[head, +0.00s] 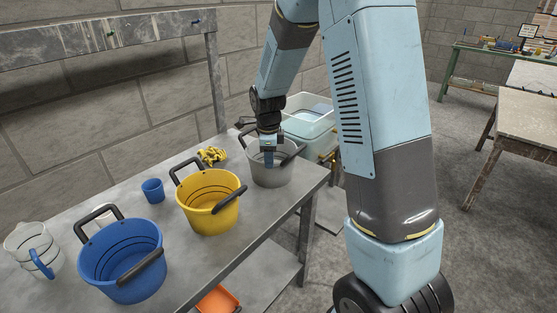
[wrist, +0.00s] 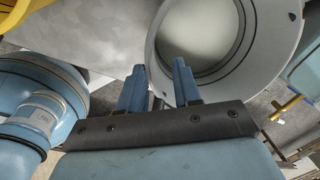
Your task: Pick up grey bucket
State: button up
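The grey bucket (head: 270,176) stands upright at the right end of the metal table, its dark handle folded to the sides. My gripper (head: 268,158) points down at the bucket's mouth in the head view and covers part of it. In the wrist view the two blue fingers of my gripper (wrist: 158,82) are spread apart. The rim of the grey bucket (wrist: 270,62) lies near and between the fingertips, with the right finger overlapping the rim. Whether either finger touches the wall I cannot tell.
A yellow bucket (head: 208,214), a blue bucket (head: 122,272), a blue cup (head: 153,190), a clear jug (head: 28,250) and yellow cloth-like items (head: 211,155) share the table (head: 190,262). A pale water-filled basin (head: 308,112) stands just behind the grey bucket. A brass tap (wrist: 287,107) is close by.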

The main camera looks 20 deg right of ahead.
aim_at(270, 172)
jog(key=shift+d+f, duration=0.1)
jog(key=shift+f, duration=2.8)
jog(key=shift+c, duration=0.5)
grip_shut()
jog(key=shift+w, duration=0.1)
